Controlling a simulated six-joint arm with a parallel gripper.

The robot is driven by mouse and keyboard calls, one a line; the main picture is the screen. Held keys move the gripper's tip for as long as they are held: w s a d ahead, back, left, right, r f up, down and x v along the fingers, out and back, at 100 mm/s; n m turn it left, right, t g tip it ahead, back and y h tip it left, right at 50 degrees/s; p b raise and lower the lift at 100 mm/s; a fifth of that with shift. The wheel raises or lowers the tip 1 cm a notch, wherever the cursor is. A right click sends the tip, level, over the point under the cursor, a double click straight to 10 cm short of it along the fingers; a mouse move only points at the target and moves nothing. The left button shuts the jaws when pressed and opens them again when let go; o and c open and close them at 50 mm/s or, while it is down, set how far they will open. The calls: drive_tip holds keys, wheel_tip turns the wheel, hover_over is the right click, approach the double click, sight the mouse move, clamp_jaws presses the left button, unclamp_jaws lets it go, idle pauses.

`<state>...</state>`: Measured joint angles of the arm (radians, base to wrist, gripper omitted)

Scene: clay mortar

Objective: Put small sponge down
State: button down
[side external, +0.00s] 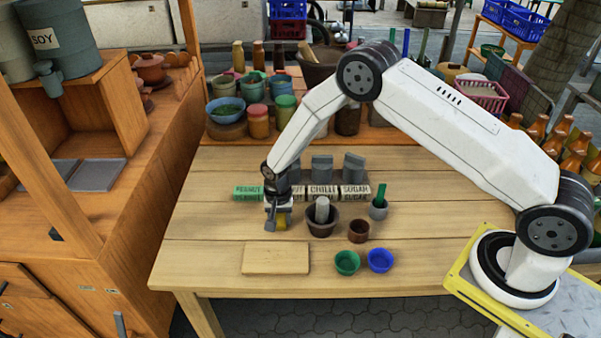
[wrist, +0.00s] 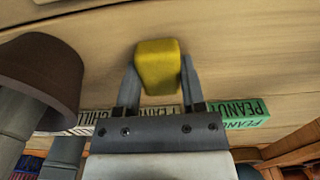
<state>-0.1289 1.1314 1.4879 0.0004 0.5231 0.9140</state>
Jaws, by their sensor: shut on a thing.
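The small sponge is a yellow block (wrist: 158,65). In the wrist view it sits between the two fingers of my gripper (wrist: 158,80), which is shut on it. In the side external view the sponge (side external: 281,222) shows partly behind the fingers of my gripper (side external: 277,221), low over the wooden table, left of the mortar. I cannot tell whether the sponge touches the table.
A dark mortar (side external: 322,228) with a pestle stands just right of my gripper. Labelled blocks (side external: 322,191) line up behind it. A wooden board (side external: 275,259) lies in front. Green (side external: 347,262), blue (side external: 380,260) and brown (side external: 359,231) cups stand right. The table's left side is clear.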

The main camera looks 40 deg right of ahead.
sight(280, 218)
drive_tip(key=shift+f, duration=0.2)
drive_tip(key=shift+c, duration=1)
unclamp_jaws()
drive_tip(key=shift+r, duration=0.2)
wheel_tip(280, 218, up, 12)
idle(0.5)
